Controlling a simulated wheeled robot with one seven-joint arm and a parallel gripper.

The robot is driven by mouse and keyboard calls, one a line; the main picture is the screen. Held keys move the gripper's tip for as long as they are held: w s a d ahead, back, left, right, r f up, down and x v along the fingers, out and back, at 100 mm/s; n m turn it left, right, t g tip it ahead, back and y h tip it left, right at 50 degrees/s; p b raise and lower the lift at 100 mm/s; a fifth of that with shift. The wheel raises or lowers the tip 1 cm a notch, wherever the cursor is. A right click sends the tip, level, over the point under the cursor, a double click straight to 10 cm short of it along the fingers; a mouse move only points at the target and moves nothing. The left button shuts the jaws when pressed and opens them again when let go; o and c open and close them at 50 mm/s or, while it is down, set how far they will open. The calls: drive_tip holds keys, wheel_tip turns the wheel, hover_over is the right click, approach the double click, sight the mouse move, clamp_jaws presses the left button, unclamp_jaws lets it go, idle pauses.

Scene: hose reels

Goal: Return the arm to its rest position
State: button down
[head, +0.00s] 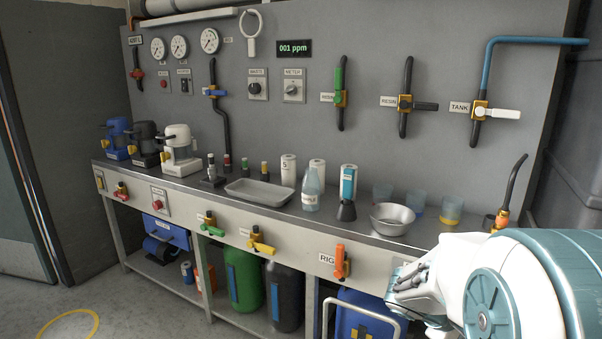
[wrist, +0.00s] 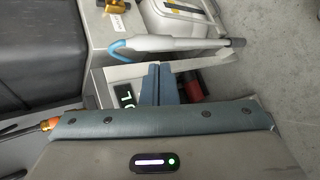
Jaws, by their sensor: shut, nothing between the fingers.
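My arm (head: 510,285), white with teal covers, fills the lower right of the head view, in front of the right end of the workbench. Its end reaches left to the front of the bench, near the orange-handled valve. In the wrist view my gripper (wrist: 164,82) shows as two blue-grey fingers pressed together, with nothing between them. The fingers stand apart from the bench valves, as far as I can tell. The fingertips cannot be made out in the head view.
The workbench (head: 260,210) carries a tray (head: 258,191), a steel bowl (head: 392,219), bottles and cups. Orange (head: 341,262) and yellow (head: 260,244) valve handles stick out of its front. A curved pipe (head: 515,180) rises at its right end.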

drive_tip(key=s+a+r+m+y+p, duration=0.1)
drive_tip(key=s+a+r+y+p, duration=0.2)
drive_tip(key=a+r+p, duration=0.4)
drive_tip(key=s+a+r+m+t+y+p, duration=0.1)
drive_tip(key=s+a+r+y+p, duration=0.2)
drive_tip(key=a+r+p, duration=0.4)
drive_tip(key=s+a+r+m+t+y+p, duration=0.1)
drive_tip(key=a+r+y+p, duration=0.3)
drive_tip(key=a+r+p, duration=0.4)
wheel_tip(320, 180, up, 5)
drive_tip(key=shift+s+m+y+p, duration=0.4)
drive_tip(key=shift+s+m+p, duration=0.2)
drive_tip(key=shift+s+p, duration=0.4)
drive_tip(key=shift+w, duration=0.1)
